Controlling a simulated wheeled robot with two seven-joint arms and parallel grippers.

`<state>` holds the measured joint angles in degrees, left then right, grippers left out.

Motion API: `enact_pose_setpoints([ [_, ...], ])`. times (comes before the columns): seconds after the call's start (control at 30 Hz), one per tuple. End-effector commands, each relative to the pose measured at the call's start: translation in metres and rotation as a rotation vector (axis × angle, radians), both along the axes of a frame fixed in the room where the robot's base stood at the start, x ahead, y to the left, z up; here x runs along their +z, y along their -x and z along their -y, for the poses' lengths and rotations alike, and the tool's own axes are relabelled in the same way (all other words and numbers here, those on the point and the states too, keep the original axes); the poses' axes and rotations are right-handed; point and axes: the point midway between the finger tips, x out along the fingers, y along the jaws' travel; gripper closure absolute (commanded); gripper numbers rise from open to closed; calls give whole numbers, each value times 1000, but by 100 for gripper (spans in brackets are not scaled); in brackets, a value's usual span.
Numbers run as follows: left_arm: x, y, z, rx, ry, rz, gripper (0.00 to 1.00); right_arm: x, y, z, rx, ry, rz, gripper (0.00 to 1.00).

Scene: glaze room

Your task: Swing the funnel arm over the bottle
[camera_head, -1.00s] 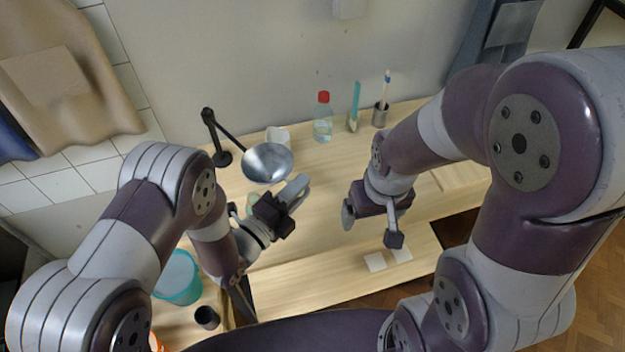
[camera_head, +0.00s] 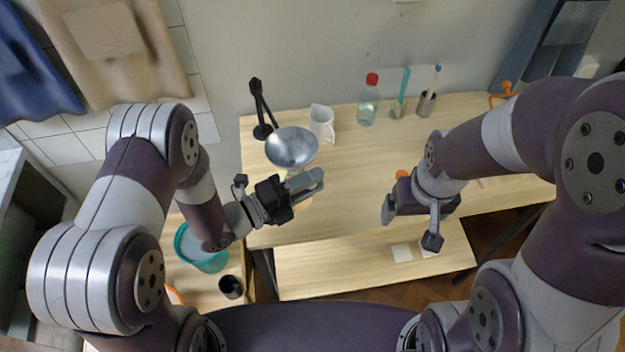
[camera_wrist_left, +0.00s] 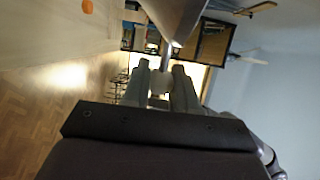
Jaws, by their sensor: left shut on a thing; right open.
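The silver funnel (camera_head: 291,146) sits on a black arm (camera_head: 265,105) that joins a black stand (camera_head: 262,131) at the back left of the table. My left gripper (camera_head: 312,180) is just in front of and below the funnel. In the left wrist view the funnel's cone (camera_wrist_left: 178,18) narrows down to the fingers of my left gripper (camera_wrist_left: 160,80), shut at its lower end; the exact grip is hard to see. A pale greenish thing (camera_head: 294,172), perhaps the bottle, shows under the funnel, mostly hidden. My right gripper (camera_head: 411,224) is open and empty over the table's front.
A white jug (camera_head: 322,122) stands right of the funnel. A clear red-capped bottle (camera_head: 368,104), a cup with a teal tool (camera_head: 401,95) and a toothbrush cup (camera_head: 427,103) stand along the wall. A teal bucket (camera_head: 203,255) and dark cup (camera_head: 231,287) are front left.

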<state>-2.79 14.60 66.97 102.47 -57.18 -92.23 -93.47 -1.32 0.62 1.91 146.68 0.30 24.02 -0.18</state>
Motion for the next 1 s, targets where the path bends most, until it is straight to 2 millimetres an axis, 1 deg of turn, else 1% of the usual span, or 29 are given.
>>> enact_pose_setpoints([
  [0.03,0,0,-1,4,0,-2,63,0,0,0,0,0,0,11],
  [0.07,0,0,-1,4,0,-2,53,0,0,0,0,0,0,11],
  [0.1,0,0,-1,4,0,-2,47,0,0,0,0,0,0,11],
  [0.37,-1,0,-1,3,0,-1,47,0,0,0,0,0,0,11],
  [0.47,-1,2,-6,6,-1,0,47,-3,0,0,0,0,0,11],
  [0.57,-3,9,-20,8,0,-1,47,-9,0,0,0,0,0,11],
  [0.8,-4,36,-68,13,0,0,47,-26,0,0,0,0,0,11],
  [0.9,-3,46,-85,13,1,-1,47,-31,0,0,0,0,0,11],
  [1.0,-2,54,-98,11,2,-1,47,-34,0,0,0,0,0,11],
])
